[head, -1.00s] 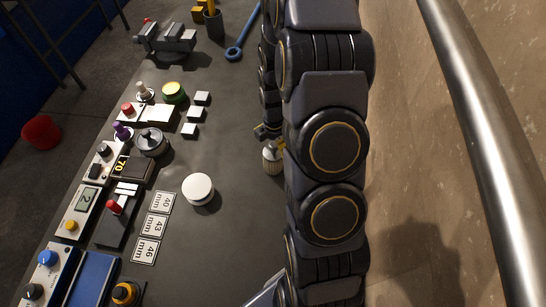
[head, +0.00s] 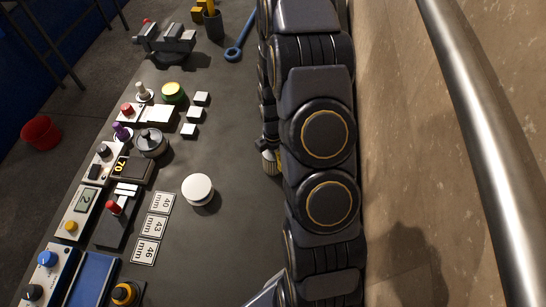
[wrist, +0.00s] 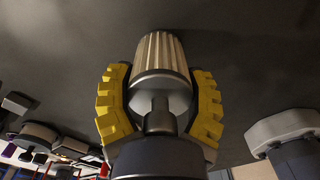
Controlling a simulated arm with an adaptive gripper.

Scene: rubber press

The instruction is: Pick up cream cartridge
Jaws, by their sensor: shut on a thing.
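The cream cartridge (wrist: 160,62), a ribbed pale cylinder with a narrower dark neck, stands out in the middle of the wrist view. My gripper (wrist: 160,105) has its yellow toothed fingers on both sides of the cartridge and is shut on it. In the head view the cartridge (head: 270,162) is a small ribbed shape at the left edge of my arm, partly hidden by it. My gripper is mostly hidden behind the arm there. I cannot tell whether the cartridge touches the table.
White labels (head: 152,227), control boxes with knobs and a vise (head: 165,42) line the left side. A blue wrench (head: 240,40) lies at the back. A metal rail (head: 475,150) runs along the right.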

